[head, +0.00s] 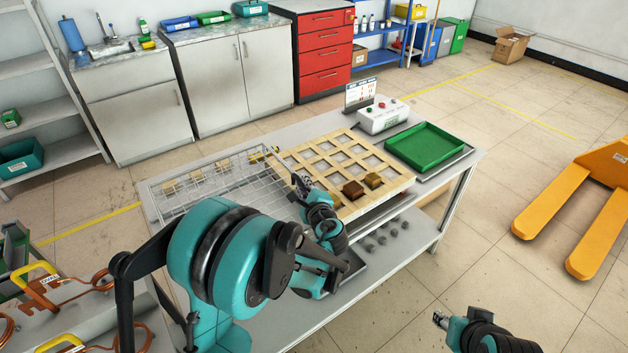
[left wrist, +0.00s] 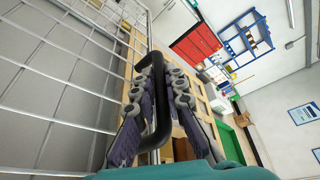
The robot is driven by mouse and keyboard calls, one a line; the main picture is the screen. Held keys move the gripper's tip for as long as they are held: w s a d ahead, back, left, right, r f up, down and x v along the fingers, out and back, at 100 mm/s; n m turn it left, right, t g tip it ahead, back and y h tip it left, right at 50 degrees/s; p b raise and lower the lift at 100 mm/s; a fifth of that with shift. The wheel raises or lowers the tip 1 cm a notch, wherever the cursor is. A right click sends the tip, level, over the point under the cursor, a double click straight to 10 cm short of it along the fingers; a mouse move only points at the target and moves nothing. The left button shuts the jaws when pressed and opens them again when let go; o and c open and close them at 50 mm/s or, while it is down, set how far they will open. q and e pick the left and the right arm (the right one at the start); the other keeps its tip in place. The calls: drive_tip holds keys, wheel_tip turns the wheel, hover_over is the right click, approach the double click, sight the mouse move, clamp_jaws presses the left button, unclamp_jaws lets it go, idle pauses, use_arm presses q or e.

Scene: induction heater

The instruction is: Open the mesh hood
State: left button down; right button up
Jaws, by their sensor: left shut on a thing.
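The mesh hood (head: 222,190) is a pale wire grid at the left part of the table, beside the wooden grid (head: 345,155). I cannot tell its exact tilt. In the left wrist view its mesh (left wrist: 60,75) fills the left side, with a black handle (left wrist: 161,95) along its edge. My left gripper (head: 302,183) is at the hood's right edge, and in the left wrist view its fingers (left wrist: 155,105) are shut on the handle from both sides. My right gripper (head: 440,318) is low at the right, away from the table, its jaws too small to judge.
Brown blocks (head: 353,189) sit on the wooden grid's near corner. A green tray (head: 425,147) and a control box (head: 383,116) stand to the right. Small dark pieces lie on the lower shelf (head: 410,232). A yellow pallet jack (head: 560,200) stands on the floor at right.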

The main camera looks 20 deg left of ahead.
use_arm(q)
drive_tip(key=shift+s+a, duration=0.85)
drive_tip(key=shift+s, duration=0.2)
drive_tip(key=c, duration=1.6)
unclamp_jaws()
drive_tip(key=shift+o, duration=0.2)
drive_tip(key=shift+s+d, duration=0.1)
drive_tip(key=v, duration=1.1)
drive_tip(key=shift+s+d+r, duration=0.2)
drive_tip(key=shift+s+d, duration=0.05)
drive_tip(key=shift+s, duration=0.05)
